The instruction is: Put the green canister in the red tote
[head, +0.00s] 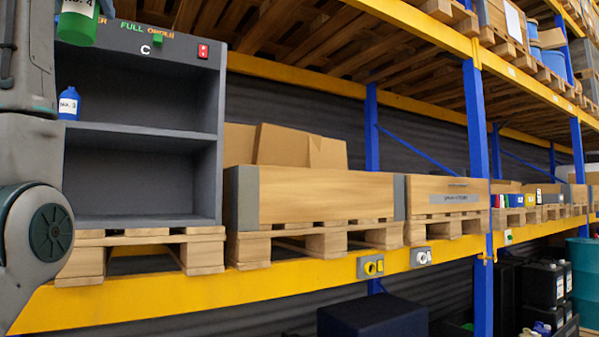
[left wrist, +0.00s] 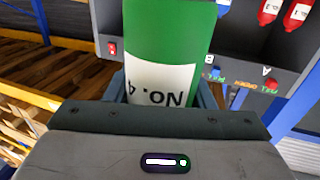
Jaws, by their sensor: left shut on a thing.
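The green canister (head: 78,27) has a white label reading "No. 4". It is at the top left of the head view, in front of a grey shelf unit and cut off by the frame top. In the left wrist view the canister (left wrist: 166,35) fills the middle, its label upside down. My left gripper (left wrist: 162,92) is shut on it, a finger on each side. Its arm comes in at the left of the head view. I cannot make out a red tote for certain. My right gripper is not in view.
The grey shelf unit (head: 143,137) marked "C" holds a blue bottle (head: 69,103) labelled "No. 3"; its other visible shelf space is bare. A wooden crate (head: 318,195) stands right of it. A dark box (head: 372,317) is below the yellow beam (head: 200,301).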

